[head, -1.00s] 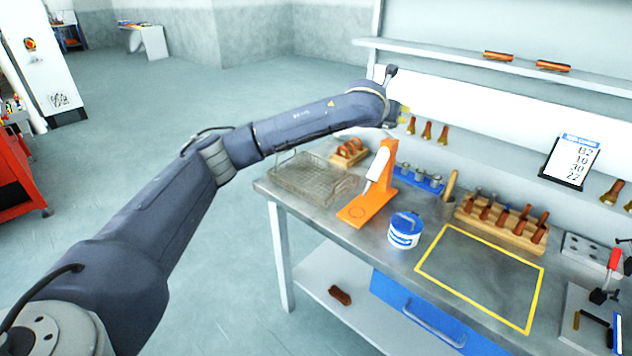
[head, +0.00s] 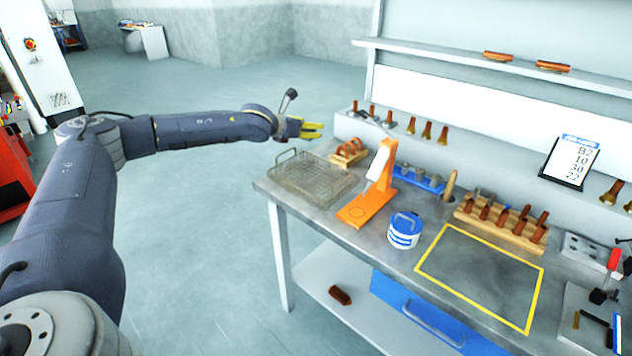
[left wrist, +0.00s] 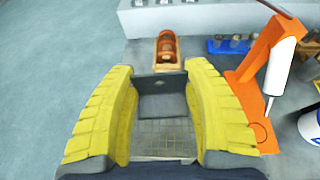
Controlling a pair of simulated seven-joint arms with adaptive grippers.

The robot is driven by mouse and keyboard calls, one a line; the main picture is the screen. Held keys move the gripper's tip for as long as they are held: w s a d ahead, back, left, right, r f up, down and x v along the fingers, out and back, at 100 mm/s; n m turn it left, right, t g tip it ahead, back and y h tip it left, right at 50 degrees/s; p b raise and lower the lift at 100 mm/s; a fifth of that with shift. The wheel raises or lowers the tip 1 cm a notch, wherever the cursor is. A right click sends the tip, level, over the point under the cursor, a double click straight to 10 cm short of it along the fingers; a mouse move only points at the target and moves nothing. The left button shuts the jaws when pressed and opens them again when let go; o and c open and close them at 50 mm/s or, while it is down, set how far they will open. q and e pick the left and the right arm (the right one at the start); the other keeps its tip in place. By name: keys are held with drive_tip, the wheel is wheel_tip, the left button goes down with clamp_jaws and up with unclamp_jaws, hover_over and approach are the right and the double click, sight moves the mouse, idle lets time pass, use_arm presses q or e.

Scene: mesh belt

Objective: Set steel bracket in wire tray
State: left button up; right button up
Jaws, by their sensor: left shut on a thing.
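My left gripper (head: 312,130) is above and behind the wire tray, with yellow fingers pointing right in the head view. In the left wrist view, the gripper (left wrist: 160,72) is shut on a dark grey steel bracket (left wrist: 163,104), which sits between the two yellow fingers. I cannot make out the bracket in the head view. The wire tray (head: 300,198) is a mesh basket at the bench's left end and looks empty. In the left wrist view, the mesh of the tray (left wrist: 165,150) shows below the bracket. My right gripper is not in view.
A wooden holder with copper-coloured rings (head: 348,153) stands just behind the tray. An orange stand (head: 366,208) with a white tube rises to its right. A blue and white tub (head: 404,232) stands farther right. The yellow-outlined bench area (head: 480,275) is clear.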

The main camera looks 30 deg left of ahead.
sight(316, 185)
use_arm(q)
drive_tip(key=shift+w+d+r+m+h, duration=0.1)
drive_tip(key=shift+d+r+m+h, duration=0.15)
drive_tip(key=shift+d, duration=0.4)
drive_tip(key=shift+d+r+m+h, duration=0.15)
drive_tip(key=shift+d+h, duration=0.1)
drive_tip(key=shift+d, duration=0.35)
wheel_tip(316, 185, down, 20)
drive_tip(key=shift+d+r, duration=0.1)
drive_tip(key=shift+r, duration=0.05)
drive_tip(key=o, duration=1.2)
drive_tip(key=shift+o, duration=0.2)
drive_tip(key=v, duration=1.2)
